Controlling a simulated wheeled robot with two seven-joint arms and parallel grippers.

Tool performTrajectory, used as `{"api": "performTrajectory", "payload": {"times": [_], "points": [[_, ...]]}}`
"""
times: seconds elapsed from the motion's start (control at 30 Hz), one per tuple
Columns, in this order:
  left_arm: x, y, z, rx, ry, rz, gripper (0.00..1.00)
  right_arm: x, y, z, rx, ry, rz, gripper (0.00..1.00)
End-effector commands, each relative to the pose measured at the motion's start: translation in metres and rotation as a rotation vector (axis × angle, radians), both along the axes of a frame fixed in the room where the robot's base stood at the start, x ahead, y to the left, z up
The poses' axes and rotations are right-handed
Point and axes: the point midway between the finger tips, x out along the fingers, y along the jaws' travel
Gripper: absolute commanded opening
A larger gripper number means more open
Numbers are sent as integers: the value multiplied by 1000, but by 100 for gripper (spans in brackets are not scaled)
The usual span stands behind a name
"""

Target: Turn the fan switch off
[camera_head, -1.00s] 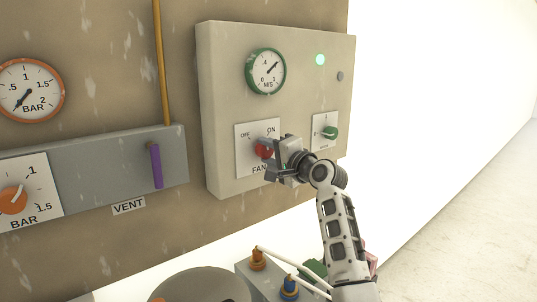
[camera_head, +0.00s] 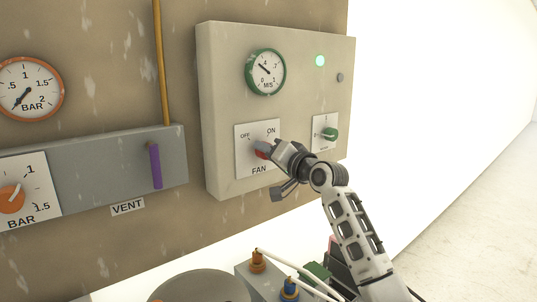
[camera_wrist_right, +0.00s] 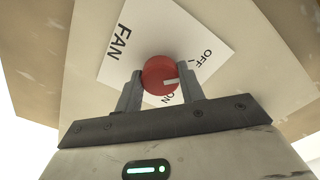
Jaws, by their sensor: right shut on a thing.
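The fan switch is a red knob (camera_head: 261,154) on a white plate (camera_head: 246,164) marked OFF, ON and FAN. My right gripper (camera_head: 263,149) is shut on it and hides part of it in the head view. In the right wrist view the red knob (camera_wrist_right: 157,76) sits between the two fingers, and its white mark points between the OFF and ON labels. The green-rimmed M/S gauge (camera_head: 265,72) above has its needle pointing to the upper left. My left gripper is not in view.
A green lamp (camera_head: 320,60) is lit on the beige panel box (camera_head: 225,110). A smaller plate with a green knob (camera_head: 330,134) is right of the fan plate. A purple vent lever (camera_head: 155,166) is at left. Orange and blue fittings (camera_head: 289,289) stand below.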

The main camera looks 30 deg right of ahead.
Motion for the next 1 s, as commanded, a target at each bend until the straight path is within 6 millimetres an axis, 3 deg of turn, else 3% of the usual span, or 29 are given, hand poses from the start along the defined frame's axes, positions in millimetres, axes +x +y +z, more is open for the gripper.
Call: {"api": "performTrajectory", "payload": {"times": [0.4, 0.43, 0.5, 0.83, 1.0], "points": [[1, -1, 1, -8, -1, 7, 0, 0, 0, -1, -12, 3, -1, 16], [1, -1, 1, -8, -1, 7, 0, 0, 0, -1, -12, 3, -1, 41], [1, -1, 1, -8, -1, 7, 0, 0, 0, -1, -12, 3, -1, 60], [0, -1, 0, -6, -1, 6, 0, -2, 0, -1, -9, 0, -1, 60], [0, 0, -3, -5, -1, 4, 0, -22, -2, -2, -11, 1, -1, 60]]}}
